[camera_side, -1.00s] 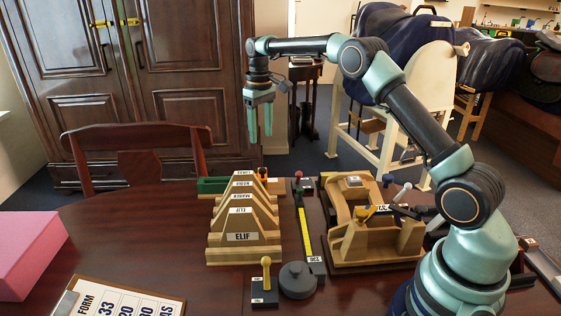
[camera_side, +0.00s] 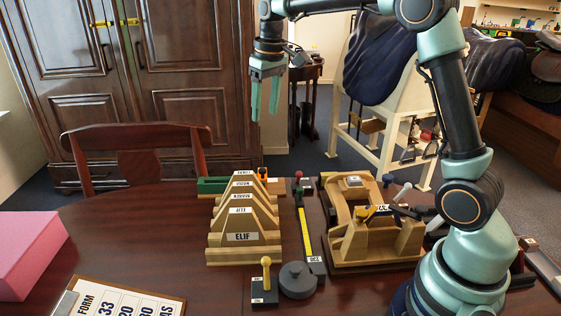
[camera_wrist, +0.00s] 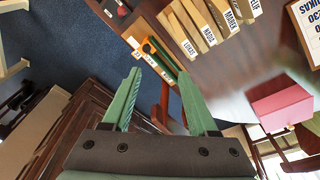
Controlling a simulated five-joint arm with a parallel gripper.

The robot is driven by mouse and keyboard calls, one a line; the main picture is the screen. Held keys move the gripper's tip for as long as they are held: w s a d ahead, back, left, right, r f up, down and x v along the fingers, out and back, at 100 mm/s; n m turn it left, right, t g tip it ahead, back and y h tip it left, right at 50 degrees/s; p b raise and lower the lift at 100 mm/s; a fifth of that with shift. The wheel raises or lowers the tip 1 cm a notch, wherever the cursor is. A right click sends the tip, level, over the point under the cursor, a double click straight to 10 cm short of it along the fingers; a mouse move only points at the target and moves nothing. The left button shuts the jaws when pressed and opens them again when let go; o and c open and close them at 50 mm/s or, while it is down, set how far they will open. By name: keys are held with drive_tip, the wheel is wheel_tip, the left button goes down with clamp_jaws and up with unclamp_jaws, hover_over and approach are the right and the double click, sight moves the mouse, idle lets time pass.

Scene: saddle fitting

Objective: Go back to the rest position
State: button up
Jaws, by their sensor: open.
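My gripper (camera_side: 265,102) hangs in the air above the back of the table, fingers pointing down, in the side view. Its two green fingers are apart with nothing between them. In the wrist view my gripper (camera_wrist: 165,95) also shows open and empty, with the floor and the table's edge beyond the fingertips. It touches nothing.
The wooden table (camera_side: 130,235) holds a row of labelled wooden wedges (camera_side: 243,238), a wooden saddle-like frame (camera_side: 375,245), a yellow-striped strip (camera_side: 306,235), a round dark weight (camera_side: 298,281), a pink block (camera_side: 28,255) and a clipboard (camera_side: 125,303). A chair (camera_side: 135,150) stands behind.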

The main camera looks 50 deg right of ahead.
drive_tip(key=s+a+t, duration=0.2)
drive_tip(key=s+a, duration=0.1)
drive_tip(key=s, duration=0.7)
drive_tip(key=s+a+f+t, duration=0.1)
drive_tip(key=s+a, duration=0.2)
drive_tip(key=s, duration=0.7)
drive_tip(key=shift+s+a+f+t, duration=0.2)
drive_tip(key=shift+f+t, duration=0.1)
drive_tip(key=shift+t, duration=0.1)
